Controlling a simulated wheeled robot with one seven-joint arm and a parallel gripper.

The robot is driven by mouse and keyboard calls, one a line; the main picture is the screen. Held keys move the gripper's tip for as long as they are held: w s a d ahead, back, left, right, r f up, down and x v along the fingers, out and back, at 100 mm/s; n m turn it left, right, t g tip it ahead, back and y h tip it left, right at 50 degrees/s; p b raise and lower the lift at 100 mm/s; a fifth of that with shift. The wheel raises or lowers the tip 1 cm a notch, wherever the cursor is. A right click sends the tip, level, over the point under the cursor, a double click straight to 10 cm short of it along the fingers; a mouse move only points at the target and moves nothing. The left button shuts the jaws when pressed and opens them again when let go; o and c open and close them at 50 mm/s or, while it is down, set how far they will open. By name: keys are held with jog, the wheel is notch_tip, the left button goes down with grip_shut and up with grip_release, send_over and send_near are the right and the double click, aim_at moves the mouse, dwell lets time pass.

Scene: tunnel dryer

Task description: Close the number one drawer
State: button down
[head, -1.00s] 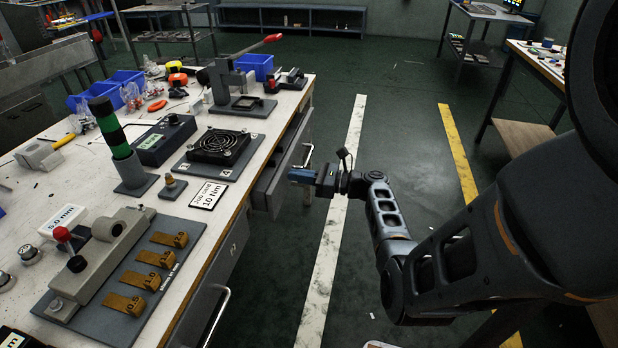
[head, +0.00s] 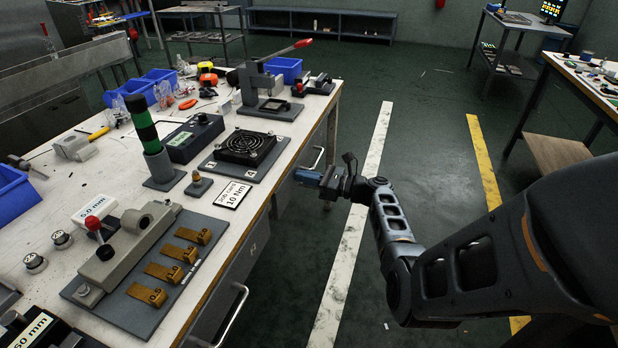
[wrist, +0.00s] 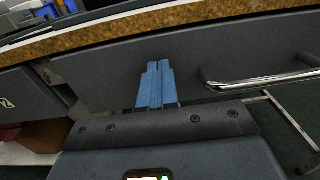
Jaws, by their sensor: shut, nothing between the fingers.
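A grey drawer front (wrist: 220,60) with a metal bar handle (wrist: 265,80) fills much of the wrist view, under the bench top. Its number is not readable. In the head view its handle (head: 319,156) shows below the bench edge; its front is mostly hidden by the bench top. It sits close under the bench; I cannot tell whether a small gap remains. My gripper (head: 304,175) is shut and empty, its blue fingers (wrist: 155,86) pointing at the front, left of the handle. They are at or very near its surface; contact is unclear.
A drawer front marked 2 (wrist: 20,100) lies to the left in the wrist view, with a narrow gap between. The bench top (head: 120,185) carries fixtures and blue bins. The green floor (head: 350,225) beside the bench is clear.

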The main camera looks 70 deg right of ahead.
jog(key=shift+w+r, duration=0.1)
jog(key=shift+w, duration=0.2)
jog(key=s, duration=0.8)
jog(key=shift+s+d, duration=0.2)
jog(key=shift+d, duration=0.1)
jog(key=s+a+f+n+g+p, duration=0.15)
jog(key=a+f+n+g, duration=0.35)
jog(key=a+f, duration=0.85)
jog(key=s+a+n+g+h+p, duration=0.15)
jog(key=s+a+n+g, duration=0.4)
jog(key=a, duration=0.75)
jog(key=s+a+r+n+t+h+p, duration=0.1)
jog(key=s+a+r+n+t+h, duration=0.15)
jog(key=s+a+r+n, duration=0.85)
jog(key=s+a+r+n+t+y, duration=0.1)
jog(key=a+r+n+t, duration=0.1)
jog(key=r+n, duration=0.5)
jog(key=s+a+r+n+t+y+p, duration=0.1)
jog(key=r+n, duration=0.5)
jog(key=r, duration=0.9)
jog(key=a+t, duration=0.1)
jog(key=a, duration=0.1)
jog(key=shift+s+a+n+t+y, duration=0.3)
jog(key=shift+s+n+t+y, duration=0.05)
jog(key=shift+t+y, duration=0.05)
